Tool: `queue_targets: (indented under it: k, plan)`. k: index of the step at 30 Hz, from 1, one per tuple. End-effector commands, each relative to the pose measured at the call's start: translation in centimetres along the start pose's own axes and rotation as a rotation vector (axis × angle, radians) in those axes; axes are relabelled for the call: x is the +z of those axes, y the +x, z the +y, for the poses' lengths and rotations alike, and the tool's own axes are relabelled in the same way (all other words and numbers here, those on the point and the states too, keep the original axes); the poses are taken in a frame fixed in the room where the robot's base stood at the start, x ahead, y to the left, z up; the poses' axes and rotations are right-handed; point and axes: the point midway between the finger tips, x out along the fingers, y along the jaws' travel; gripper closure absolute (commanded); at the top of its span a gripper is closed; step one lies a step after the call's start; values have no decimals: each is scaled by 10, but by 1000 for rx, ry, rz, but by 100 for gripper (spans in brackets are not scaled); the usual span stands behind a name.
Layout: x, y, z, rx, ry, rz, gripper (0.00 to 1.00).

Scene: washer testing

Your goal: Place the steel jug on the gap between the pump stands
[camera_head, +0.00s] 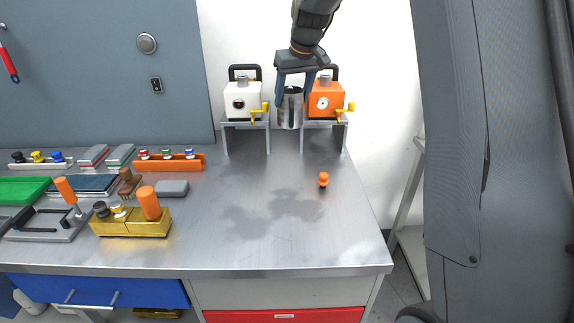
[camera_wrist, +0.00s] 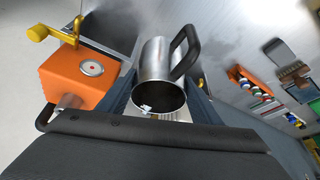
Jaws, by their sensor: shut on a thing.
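My gripper (camera_head: 291,82) is shut on the steel jug (camera_head: 290,112) and points down from above. The jug is a shiny cylinder, held upright in the air between the two pump stands. In the wrist view the jug (camera_wrist: 158,70) shows its open mouth and black handle between the fingers. The left pump stand (camera_head: 245,124) carries a white pump (camera_head: 241,101). The right pump stand (camera_head: 325,124) carries an orange pump (camera_head: 325,97), also in the wrist view (camera_wrist: 80,78). The gap (camera_head: 285,145) between the stands shows bare bench below the jug; contact there is not visible.
Fixtures, a brush (camera_head: 130,182) and a yellow block (camera_head: 130,226) crowd the left side.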

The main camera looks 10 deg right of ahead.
Motion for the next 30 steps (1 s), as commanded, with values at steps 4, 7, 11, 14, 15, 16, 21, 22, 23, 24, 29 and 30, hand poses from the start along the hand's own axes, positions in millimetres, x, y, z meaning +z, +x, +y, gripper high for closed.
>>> queue_targets:
  k: [4, 7, 11, 14, 15, 16, 21, 22, 23, 24, 29, 30]
  plan:
    - [2, 20, 1, 0, 0, 0, 78]
    - [4, 35, 2, 0, 0, 0, 78]
    - [6, 50, 1, -1, -2, 0, 78]
    - [7, 56, 2, -1, -2, 1, 78]
    - [7, 58, 2, -1, -2, 1, 78]
    - [7, 59, 2, -1, -2, 0, 78]
    - [15, 76, 2, -2, -1, -3, 78]
    - [17, 81, 2, -2, -1, -3, 78]
    - [19, 85, 2, -1, -1, -3, 78]
    - [22, 92, 2, -2, 0, -4, 78]
    - [30, 112, 2, -1, -2, -2, 78]
    - [31, 114, 2, -1, -2, -2, 78]
